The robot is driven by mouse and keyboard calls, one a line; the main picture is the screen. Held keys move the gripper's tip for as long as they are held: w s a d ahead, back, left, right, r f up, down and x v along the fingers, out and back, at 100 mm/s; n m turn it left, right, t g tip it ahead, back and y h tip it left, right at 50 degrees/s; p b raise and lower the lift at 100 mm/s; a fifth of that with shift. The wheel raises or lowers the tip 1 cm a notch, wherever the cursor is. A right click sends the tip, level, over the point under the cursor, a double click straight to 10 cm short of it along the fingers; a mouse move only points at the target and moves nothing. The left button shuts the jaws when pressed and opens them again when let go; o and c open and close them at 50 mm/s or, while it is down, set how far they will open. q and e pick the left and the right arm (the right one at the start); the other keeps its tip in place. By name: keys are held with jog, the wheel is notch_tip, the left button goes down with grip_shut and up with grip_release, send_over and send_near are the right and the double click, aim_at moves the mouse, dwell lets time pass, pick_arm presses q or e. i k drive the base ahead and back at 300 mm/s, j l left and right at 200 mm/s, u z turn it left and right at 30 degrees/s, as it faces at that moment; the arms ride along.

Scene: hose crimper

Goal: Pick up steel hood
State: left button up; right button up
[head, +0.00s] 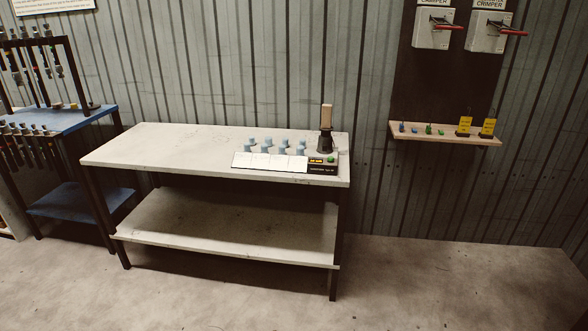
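I cannot make out a thing that is clearly a steel hood. A white-topped workbench (170,148) stands against the corrugated wall. At its right end sits a dark device (325,143) with a tan upright block (327,115) on top. Left of it stand several small light-blue cylinders (268,142) behind a white labelled panel (262,162). A small dark box (322,168) with a yellow display and a green button is beside the panel. Neither of my grippers is in the head view.
A blue rack table (70,122) with hanging hoses stands at the left. A wooden wall shelf (440,138) at the right holds small coloured parts and yellow tags. Two grey switch boxes (433,28) with red handles hang above. The concrete floor (430,285) in front is clear.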

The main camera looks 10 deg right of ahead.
aim_at(325, 146)
jog(key=i+l+u, duration=0.1)
jog(key=i+l, duration=0.15)
jog(key=i, duration=0.25)
jog(key=i+l, duration=0.25)
jog(key=i, duration=0.3)
jog(key=u, duration=0.05)
